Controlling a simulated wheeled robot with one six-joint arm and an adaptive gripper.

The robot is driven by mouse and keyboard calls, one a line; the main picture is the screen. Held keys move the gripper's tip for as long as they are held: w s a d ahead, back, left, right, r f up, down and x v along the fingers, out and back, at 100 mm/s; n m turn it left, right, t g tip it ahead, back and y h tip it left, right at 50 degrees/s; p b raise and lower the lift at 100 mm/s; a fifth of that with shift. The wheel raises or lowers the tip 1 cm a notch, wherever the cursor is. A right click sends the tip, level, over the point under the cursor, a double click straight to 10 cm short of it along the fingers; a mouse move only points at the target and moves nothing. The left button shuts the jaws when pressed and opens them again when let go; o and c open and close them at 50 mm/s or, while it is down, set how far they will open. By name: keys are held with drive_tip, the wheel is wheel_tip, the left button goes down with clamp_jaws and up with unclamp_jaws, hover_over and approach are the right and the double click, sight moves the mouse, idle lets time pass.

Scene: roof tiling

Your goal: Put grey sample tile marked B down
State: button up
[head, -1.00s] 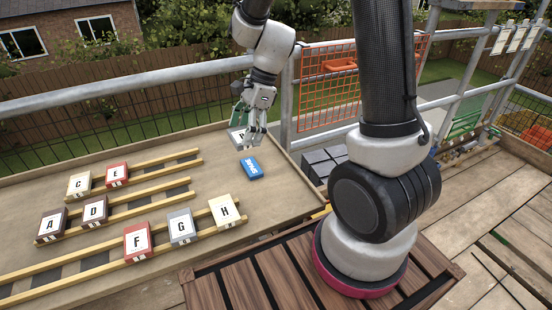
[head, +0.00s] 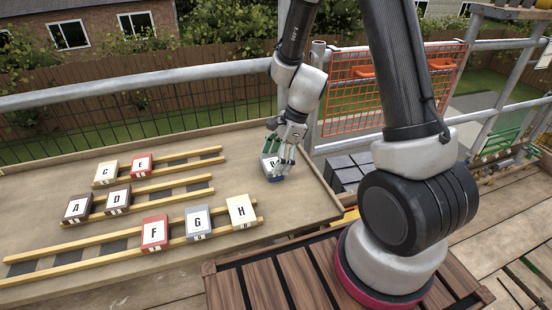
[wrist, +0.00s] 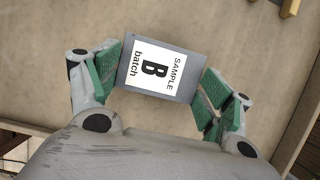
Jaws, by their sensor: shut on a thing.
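The grey sample tile (wrist: 185,54) has a white label reading "SAMPLE B batch" in the wrist view. It sits between the green finger pads of my gripper (wrist: 165,82), which is shut on it. In the head view my gripper (head: 285,152) points down over the right part of the table, with tile B (head: 268,163) in its fingers, partly covered.
Tiles C (head: 105,173), E (head: 141,165), A (head: 78,207), D (head: 117,199), F (head: 155,233), G (head: 198,222) and H (head: 241,210) lie on wooden rails to the left. A metal railing (head: 140,83) runs behind.

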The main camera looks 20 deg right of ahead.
drive_tip(key=shift+f, duration=0.15)
drive_tip(key=o, duration=1.1)
drive_tip(key=v, duration=1.2)
drive_tip(key=s+d+r+n+t+h, duration=0.1)
drive_tip(key=s+d+r+n, duration=0.2)
drive_tip(key=s+r+n, duration=0.2)
drive_tip(key=s+d+r+n+t+h, duration=0.1)
drive_tip(key=s+d+r+n+h, duration=0.1)
drive_tip(key=s+r+n, duration=0.4)
drive_tip(key=s+d+r+n+t+h, duration=0.1)
drive_tip(key=s+d+r+n+t, duration=0.1)
drive_tip(key=s+d+r+n, duration=0.3)
drive_tip(key=shift+s+d+r+n+h, duration=0.15)
drive_tip(key=shift+s+n, duration=0.35)
drive_tip(key=shift+s, duration=0.25)
drive_tip(key=shift+s+a+r+n+h, duration=0.15)
drive_tip(key=shift+s+n, duration=0.35)
drive_tip(key=shift+s, duration=0.25)
drive_tip(key=shift+d+f, duration=0.1)
